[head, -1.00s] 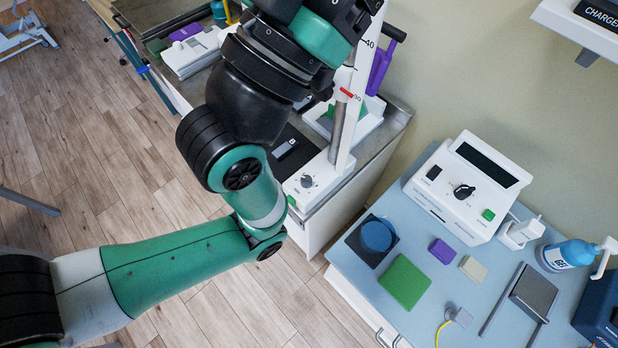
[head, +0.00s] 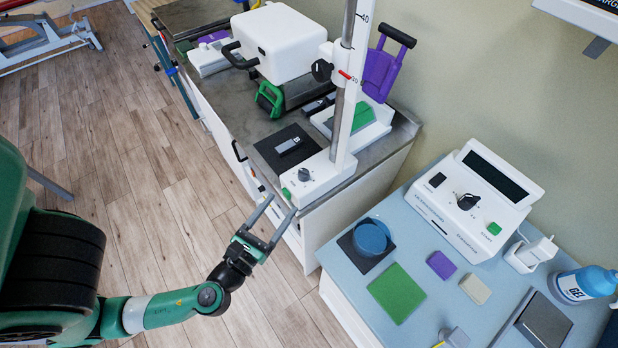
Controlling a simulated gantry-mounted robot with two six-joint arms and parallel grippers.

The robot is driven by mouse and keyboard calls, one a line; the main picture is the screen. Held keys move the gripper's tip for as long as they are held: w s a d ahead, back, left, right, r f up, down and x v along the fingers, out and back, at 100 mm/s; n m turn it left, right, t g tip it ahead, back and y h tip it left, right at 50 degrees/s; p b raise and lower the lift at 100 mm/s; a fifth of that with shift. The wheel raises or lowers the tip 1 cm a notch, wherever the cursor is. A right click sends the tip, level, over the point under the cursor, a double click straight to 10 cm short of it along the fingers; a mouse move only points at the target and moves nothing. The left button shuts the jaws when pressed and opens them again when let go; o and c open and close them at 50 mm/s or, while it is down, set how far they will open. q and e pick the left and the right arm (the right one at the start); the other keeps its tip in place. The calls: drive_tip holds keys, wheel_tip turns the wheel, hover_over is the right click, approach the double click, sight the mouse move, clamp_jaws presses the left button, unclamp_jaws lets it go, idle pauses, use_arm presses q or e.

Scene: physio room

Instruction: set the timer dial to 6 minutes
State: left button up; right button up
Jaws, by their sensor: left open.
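A white console (head: 480,200) with a dark blank display stands on the blue-topped cart at right. It has a black dial (head: 467,202) with a light pointer, a black switch and a green button. A second, smaller dark dial (head: 304,175) sits on the white base of the upright column, beside a green button. No dial scale is legible, and I cannot tell which one is the timer. My left gripper (head: 282,206) is open and empty, in front of the bench edge, just below the column base and well left of the console. My right gripper is out of view.
The column (head: 346,90) rises from the metal bench. The floor at left is mostly clear.

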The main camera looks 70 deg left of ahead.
sight(301, 178)
use_arm(q)
drive_tip(key=p+x, duration=0.1)
drive_tip(key=x, duration=0.9)
drive_tip(key=shift+w+a+r+p, duration=0.15)
drive_tip(key=shift+w+a+p, duration=0.1)
drive_tip(key=shift+p, duration=0.15)
drive_tip(key=shift+w+a, duration=0.35)
drive_tip(key=shift+w, duration=0.1)
clamp_jaws()
